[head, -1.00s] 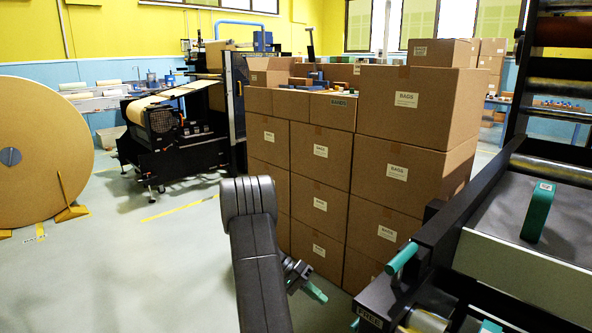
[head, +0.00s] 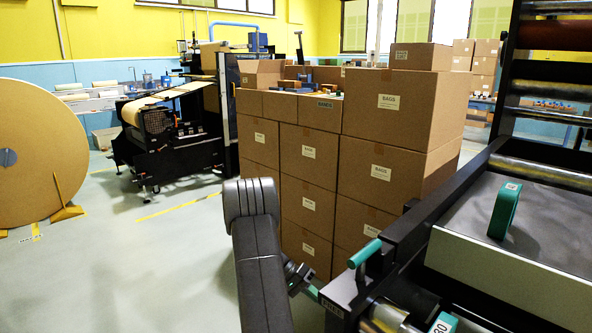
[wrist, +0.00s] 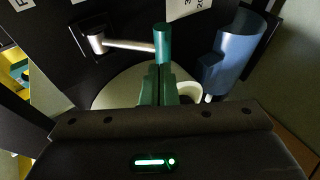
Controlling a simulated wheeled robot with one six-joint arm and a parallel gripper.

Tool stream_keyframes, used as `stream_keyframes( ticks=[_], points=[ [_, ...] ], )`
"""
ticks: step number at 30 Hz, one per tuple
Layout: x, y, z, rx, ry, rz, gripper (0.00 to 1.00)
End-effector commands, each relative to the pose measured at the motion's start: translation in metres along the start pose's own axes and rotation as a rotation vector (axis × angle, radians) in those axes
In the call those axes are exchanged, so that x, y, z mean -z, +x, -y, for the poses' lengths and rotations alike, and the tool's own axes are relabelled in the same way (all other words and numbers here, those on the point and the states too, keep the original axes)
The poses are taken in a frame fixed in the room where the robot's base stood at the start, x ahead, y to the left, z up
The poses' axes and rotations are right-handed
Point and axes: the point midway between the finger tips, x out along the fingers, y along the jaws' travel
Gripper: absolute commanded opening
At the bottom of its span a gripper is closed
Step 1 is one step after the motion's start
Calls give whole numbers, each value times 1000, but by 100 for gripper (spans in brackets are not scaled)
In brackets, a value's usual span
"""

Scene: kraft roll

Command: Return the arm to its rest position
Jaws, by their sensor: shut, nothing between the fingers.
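My gripper (head: 311,292) shows low in the head view, below the bent dark link of my arm, beside the machine's black frame, which partly covers its tip. In the wrist view my gripper's green fingers (wrist: 157,86) are together with nothing between them. Just beyond them is a crank (wrist: 130,44) with a metal arm and a green knob (wrist: 162,42). The knob lines up with the fingertips in the picture; I cannot tell whether they touch.
The black machine (head: 400,235) with green handles fills the right. Stacked cartons (head: 310,165) stand ahead. A large kraft roll (head: 40,150) is at the left. A blue cylinder (wrist: 228,58) is near the gripper in the wrist view. Open floor (head: 160,260) lies at the left.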

Motion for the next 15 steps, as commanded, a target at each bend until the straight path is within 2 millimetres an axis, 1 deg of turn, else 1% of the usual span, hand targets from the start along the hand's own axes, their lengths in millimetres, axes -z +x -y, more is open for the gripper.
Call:
stream_keyframes(
  ticks=[1,3,15],
  points=[
    [2,-7,-9,9,3,0,0],
    [4,-12,-15,23,7,-1,0],
    [7,-27,-45,296,92,-12,0]
  ],
)
